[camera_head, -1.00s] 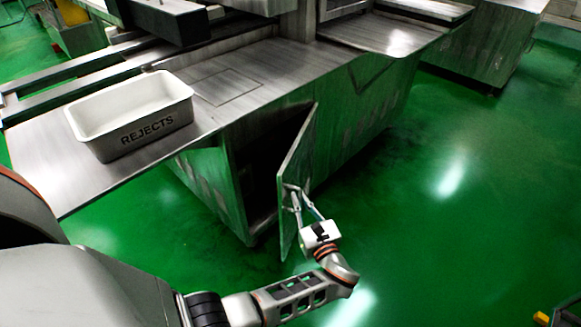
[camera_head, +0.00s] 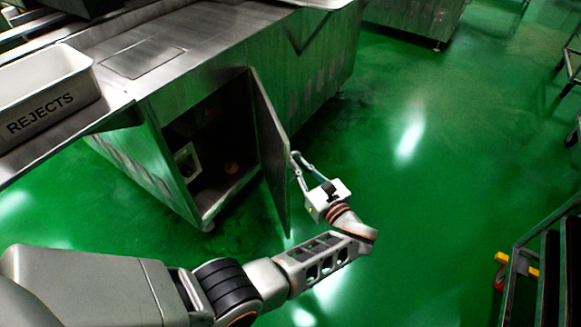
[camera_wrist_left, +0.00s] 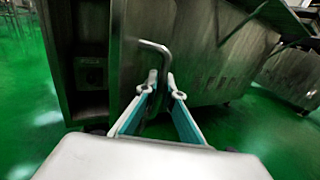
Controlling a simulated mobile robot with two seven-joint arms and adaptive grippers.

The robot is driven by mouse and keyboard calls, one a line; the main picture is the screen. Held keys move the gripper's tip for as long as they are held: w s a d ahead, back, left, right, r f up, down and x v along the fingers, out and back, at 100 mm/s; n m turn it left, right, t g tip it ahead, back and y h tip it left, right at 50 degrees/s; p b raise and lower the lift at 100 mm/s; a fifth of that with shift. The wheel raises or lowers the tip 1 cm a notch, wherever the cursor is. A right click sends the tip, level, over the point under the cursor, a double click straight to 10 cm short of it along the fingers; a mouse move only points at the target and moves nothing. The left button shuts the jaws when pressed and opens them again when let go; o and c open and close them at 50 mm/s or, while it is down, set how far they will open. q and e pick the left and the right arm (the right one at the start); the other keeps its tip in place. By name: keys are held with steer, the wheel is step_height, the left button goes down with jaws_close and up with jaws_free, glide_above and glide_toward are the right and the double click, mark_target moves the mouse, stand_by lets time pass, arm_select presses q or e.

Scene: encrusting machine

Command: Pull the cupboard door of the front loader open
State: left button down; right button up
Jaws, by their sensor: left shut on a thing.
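The cupboard door (camera_head: 268,150) of the front loader stands open, swung out from the metal body. Its opening shows the dark cupboard inside (camera_head: 215,140), with a pale box-like fitting (camera_head: 187,162) in it. My left gripper (camera_head: 297,160) is at the outer face of the door, shut on the door handle. In the left wrist view, the bent metal handle bar (camera_wrist_left: 156,46) runs down between the fingertips (camera_wrist_left: 164,92). The handle itself is hard to make out in the head view. My right gripper is not in view.
A grey bin marked REJECTS (camera_head: 40,108) sits on the metal worktop (camera_head: 215,35) at the left. Open green floor (camera_head: 430,180) lies right of the door. A dark cart (camera_head: 535,262) with a yellow part stands at the lower right.

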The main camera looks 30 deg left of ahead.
arm_select(q)
steer(key=shift+w+d, duration=0.6)
steer(key=shift+w, duration=0.25)
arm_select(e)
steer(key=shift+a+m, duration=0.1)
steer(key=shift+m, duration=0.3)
arm_select(q)
steer(key=c, duration=2.5)
jaws_free()
